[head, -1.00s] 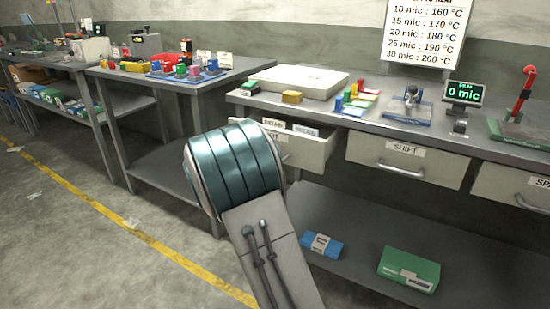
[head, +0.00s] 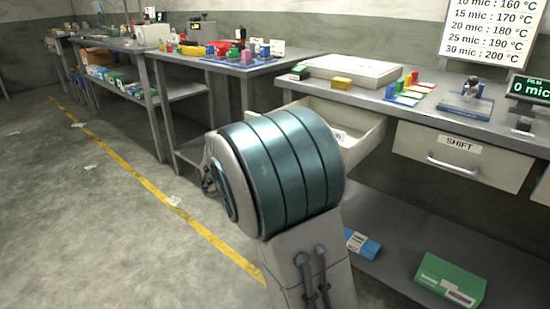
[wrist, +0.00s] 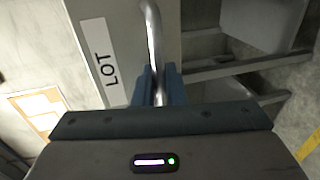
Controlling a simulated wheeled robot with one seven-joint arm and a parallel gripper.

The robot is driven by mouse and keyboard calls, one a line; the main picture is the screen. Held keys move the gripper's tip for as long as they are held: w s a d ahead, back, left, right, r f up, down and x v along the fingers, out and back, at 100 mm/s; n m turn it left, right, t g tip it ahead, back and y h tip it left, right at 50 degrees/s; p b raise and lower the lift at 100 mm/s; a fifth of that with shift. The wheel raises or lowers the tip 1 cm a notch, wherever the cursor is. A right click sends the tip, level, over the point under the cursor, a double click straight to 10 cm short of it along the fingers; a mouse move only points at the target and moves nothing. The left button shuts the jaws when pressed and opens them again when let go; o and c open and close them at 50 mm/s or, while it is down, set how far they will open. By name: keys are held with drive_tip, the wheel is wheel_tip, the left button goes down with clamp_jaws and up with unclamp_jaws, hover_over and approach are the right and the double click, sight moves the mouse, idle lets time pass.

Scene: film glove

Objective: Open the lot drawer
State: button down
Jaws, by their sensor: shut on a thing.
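The lot drawer (head: 369,140) stands pulled out from under the bench in the head view, with a white card visible inside it. Its front is mostly hidden behind my arm there. In the wrist view the drawer front (wrist: 117,15) carries a LOT label (wrist: 98,50) and a metal bar handle (wrist: 153,40). My gripper (wrist: 159,88) is shut on the handle, with one blue finger on each side of it. My gripper is hidden behind my arm in the head view.
The closed SHIFT drawer (head: 463,157) is to the right. A blue box (head: 362,244) and a green box (head: 450,280) lie on the lower shelf. Open floor (head: 90,230) with a yellow line is to the left.

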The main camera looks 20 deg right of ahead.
drive_tip(key=c, duration=1.6)
unclamp_jaws()
drive_tip(key=shift+d, duration=0.1)
drive_tip(key=p+v, duration=0.3)
drive_tip(key=v, duration=1.1)
drive_tip(key=shift+w, duration=0.1)
